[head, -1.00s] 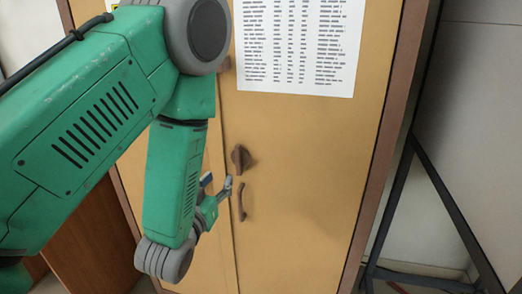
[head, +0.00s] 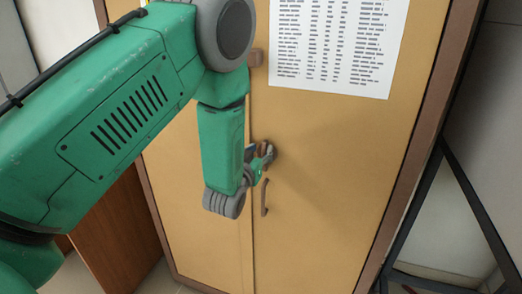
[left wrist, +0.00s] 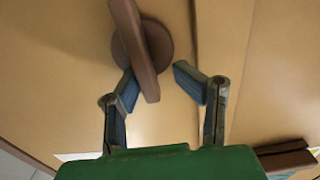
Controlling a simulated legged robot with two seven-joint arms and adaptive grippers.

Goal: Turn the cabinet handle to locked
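The brown turning handle (left wrist: 135,45) is a bar on a round base on the cabinet door (head: 330,190). In the left wrist view the bar is slightly tilted. In the head view the handle (head: 268,148) is partly hidden by my left gripper (head: 262,160). My left gripper also shows in the left wrist view (left wrist: 153,78), open, with one fingertip on each side of the bar's lower end. The left-hand finger is close to the bar; I cannot tell whether it touches. The right-hand finger is apart from it. My right gripper is not in view.
A curved brown pull (head: 264,197) sits below the handle. A brown block (head: 256,58) is higher up by the door seam, near a printed sheet (head: 338,45). A dark metal frame (head: 420,215) stands right of the cabinet. The door's right part is clear.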

